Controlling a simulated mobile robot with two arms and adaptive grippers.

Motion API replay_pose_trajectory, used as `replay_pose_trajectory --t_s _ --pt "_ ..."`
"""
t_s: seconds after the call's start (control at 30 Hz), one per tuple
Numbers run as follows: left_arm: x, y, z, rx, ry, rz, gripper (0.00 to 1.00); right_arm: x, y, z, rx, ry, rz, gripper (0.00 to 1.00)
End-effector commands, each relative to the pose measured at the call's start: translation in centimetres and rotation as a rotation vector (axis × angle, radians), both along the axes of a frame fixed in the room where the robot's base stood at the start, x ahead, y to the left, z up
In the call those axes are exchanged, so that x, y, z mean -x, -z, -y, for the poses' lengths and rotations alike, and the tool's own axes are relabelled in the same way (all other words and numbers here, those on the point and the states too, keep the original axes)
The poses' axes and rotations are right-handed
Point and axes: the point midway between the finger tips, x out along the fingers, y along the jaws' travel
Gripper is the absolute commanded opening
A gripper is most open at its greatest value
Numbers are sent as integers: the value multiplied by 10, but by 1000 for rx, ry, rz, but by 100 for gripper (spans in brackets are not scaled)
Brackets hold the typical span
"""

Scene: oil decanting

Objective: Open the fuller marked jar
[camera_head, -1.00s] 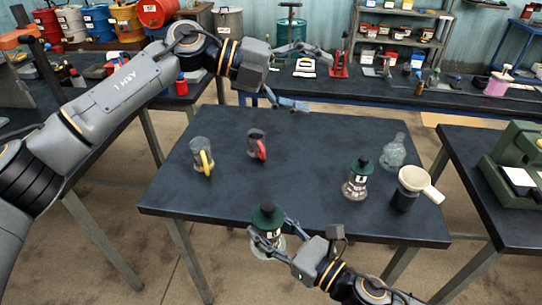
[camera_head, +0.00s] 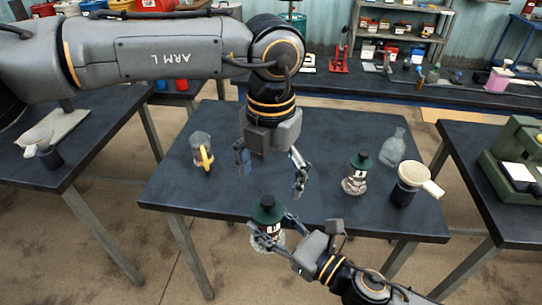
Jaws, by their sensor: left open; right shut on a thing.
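My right gripper (camera_head: 277,240) is shut on a clear glass jar with a dark green lid (camera_head: 267,210) and a white label, holding it upright at the table's front edge. My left gripper (camera_head: 271,178) is open and empty, pointing down above the middle of the table, behind and above the held jar and apart from it. A second jar with a dark green lid (camera_head: 357,177) and white label stands on the table to the right. The fill levels are too small to compare with certainty.
On the dark table (camera_head: 330,125) stand a glass mug with a yellow handle (camera_head: 203,152), a clear bottle (camera_head: 393,147) and a dark cup (camera_head: 402,193) with a white-handled funnel-like piece (camera_head: 415,177). My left arm hides part of the table's back. The front left of the table is clear.

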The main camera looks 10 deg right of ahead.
Motion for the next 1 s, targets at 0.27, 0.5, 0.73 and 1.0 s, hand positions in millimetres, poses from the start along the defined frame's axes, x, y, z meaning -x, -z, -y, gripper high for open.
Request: replay_pose_trajectory --t_s 0.27,0.5,0.73,1.0 --pt "1 49 0 0 1 -3 85 0 -1 0 -1 0 2 0" --pt "0 67 0 1 0 -1 85 0 -1 0 -1 0 2 0" --pt "0 68 0 2 0 0 85 0 -1 0 -1 0 2 0" --pt "0 68 0 2 0 0 42 0 -1 0 -1 0 2 0"
